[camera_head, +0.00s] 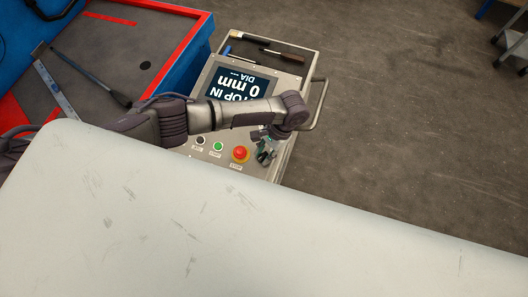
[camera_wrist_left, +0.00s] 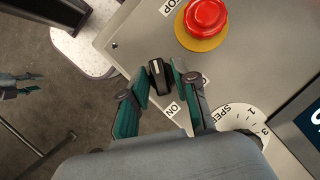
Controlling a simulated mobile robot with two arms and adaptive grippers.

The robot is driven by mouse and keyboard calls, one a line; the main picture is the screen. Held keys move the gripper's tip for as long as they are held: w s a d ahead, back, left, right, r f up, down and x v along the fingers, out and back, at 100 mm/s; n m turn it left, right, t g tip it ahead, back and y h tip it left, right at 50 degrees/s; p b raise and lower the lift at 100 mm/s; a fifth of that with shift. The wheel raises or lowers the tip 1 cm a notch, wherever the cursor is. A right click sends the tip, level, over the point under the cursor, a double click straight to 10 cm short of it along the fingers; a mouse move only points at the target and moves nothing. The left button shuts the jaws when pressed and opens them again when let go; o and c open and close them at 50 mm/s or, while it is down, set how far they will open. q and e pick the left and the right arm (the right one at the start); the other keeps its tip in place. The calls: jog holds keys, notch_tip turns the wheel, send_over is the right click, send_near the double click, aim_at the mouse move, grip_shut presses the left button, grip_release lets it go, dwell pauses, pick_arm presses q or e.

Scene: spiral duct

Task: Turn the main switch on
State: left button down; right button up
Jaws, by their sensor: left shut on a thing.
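The main switch, a small black knob with a pale line (camera_wrist_left: 160,78), is on the grey panel of the control box (camera_wrist_left: 130,35) in the left wrist view. An ON label (camera_wrist_left: 173,109) is beside it. My left gripper (camera_wrist_left: 162,74) has its teal fingers on both sides of the knob and is shut on it. In the head view my left gripper (camera_head: 266,150) is at the panel's right edge and hides the switch. What looks like my right gripper (camera_wrist_left: 18,85) shows small at the left edge of the wrist view, over the floor.
A red stop button on a yellow base (camera_head: 240,154) is close beside the left gripper; it also shows in the wrist view (camera_wrist_left: 206,16). Green (camera_head: 217,146) and black (camera_head: 200,140) buttons, a display (camera_head: 240,85) and a speed dial (camera_wrist_left: 242,118) are nearby. A handle (camera_head: 320,105) sticks out right.

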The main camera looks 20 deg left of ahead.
pick_arm(q)
jog(key=c, duration=1.1)
grip_release()
jog(key=shift+c, duration=0.2)
